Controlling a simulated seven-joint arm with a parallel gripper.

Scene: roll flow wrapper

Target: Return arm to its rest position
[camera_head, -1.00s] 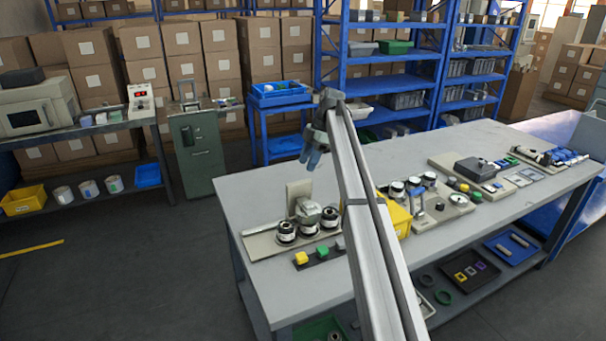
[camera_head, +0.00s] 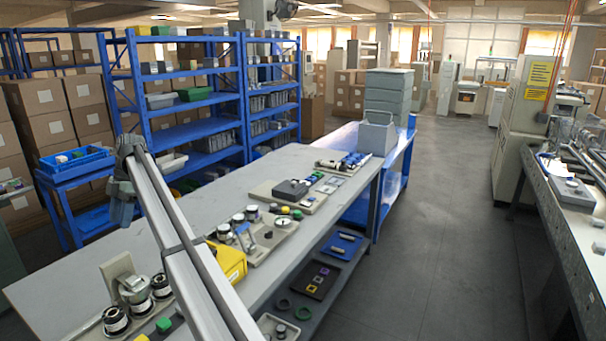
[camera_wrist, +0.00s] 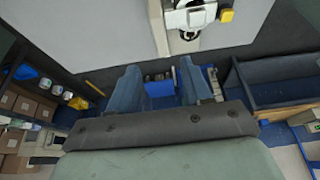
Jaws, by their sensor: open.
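My gripper (camera_wrist: 163,85) shows in the wrist view with its two blue fingers apart and nothing between them. In the head view my gripper (camera_head: 124,205) hangs at the far end of my raised arm, on the left, over the left side of the grey workbench (camera_head: 80,281). It appears above the bench top, apart from the things on it. My arm crosses the lower left of the head view and hides part of the bench.
Blue shelving (camera_head: 186,95) and a blue cart (camera_head: 75,172) stand behind. The aisle floor (camera_head: 440,250) at right is clear; a machine line (camera_head: 570,215) borders it.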

